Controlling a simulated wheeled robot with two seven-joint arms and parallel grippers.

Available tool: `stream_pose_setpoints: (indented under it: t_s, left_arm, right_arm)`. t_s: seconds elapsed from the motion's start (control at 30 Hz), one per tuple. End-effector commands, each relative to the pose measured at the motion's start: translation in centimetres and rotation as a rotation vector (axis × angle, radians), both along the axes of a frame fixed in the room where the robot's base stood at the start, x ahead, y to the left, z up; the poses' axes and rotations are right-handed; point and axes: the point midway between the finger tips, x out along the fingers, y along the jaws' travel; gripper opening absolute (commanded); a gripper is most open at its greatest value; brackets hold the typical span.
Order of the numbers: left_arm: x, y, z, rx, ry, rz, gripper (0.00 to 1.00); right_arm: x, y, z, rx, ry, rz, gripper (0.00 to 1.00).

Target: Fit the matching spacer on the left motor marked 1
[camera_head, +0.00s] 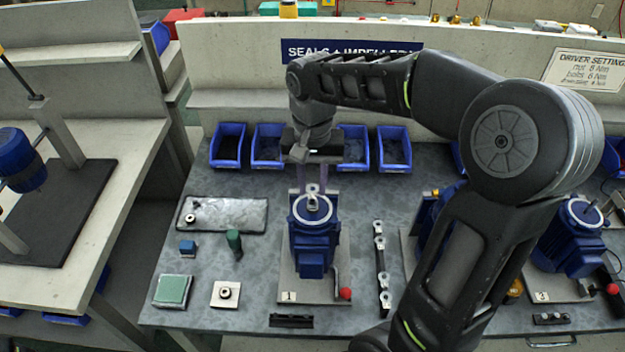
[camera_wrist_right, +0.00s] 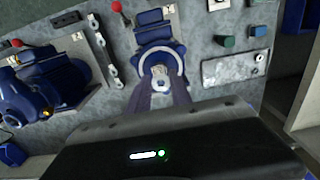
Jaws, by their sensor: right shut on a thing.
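The left motor (camera_head: 312,240) is blue with a pale round top face and stands on a plate marked 1 (camera_head: 289,296). It also shows in the wrist view (camera_wrist_right: 153,32). My right gripper (camera_head: 314,184) reaches down at the motor's back side. It is shut on a small grey metal spacer (camera_head: 313,200), which shows between the fingertips in the wrist view (camera_wrist_right: 160,73). The spacer is over the motor's round face; I cannot tell whether it touches. Several similar grey spacers sit on a dark rack (camera_head: 382,264) right of the motor. My left gripper is out of view.
Blue bins (camera_head: 228,146) line the back. A grey tray (camera_head: 240,214), a green cylinder (camera_head: 234,240), a blue block (camera_head: 187,248) and a plate with a dark ring (camera_head: 225,294) lie left. A red-knobbed lever (camera_head: 345,293) stands by the motor. Another motor (camera_head: 572,240) is right.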

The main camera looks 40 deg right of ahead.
Motion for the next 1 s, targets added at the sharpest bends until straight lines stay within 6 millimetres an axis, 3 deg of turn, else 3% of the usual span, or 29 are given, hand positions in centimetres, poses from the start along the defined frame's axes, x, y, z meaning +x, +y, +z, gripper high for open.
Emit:
stream_pose_setpoints:
  t_s: [0.1, 0.33, 1.0]
  left_arm:
    - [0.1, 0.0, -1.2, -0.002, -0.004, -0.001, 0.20]
    - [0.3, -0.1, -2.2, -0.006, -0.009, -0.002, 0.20]
    - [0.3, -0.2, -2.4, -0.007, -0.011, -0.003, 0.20]
  right_arm:
    - [0.0, 0.0, -1.6, 0.000, 0.001, 0.000, 0.00]
    - [0.0, 0.0, -3.2, 0.000, 0.001, 0.000, 0.00]
    - [0.0, 0.0, -3.6, 0.000, 0.000, 0.000, 0.00]
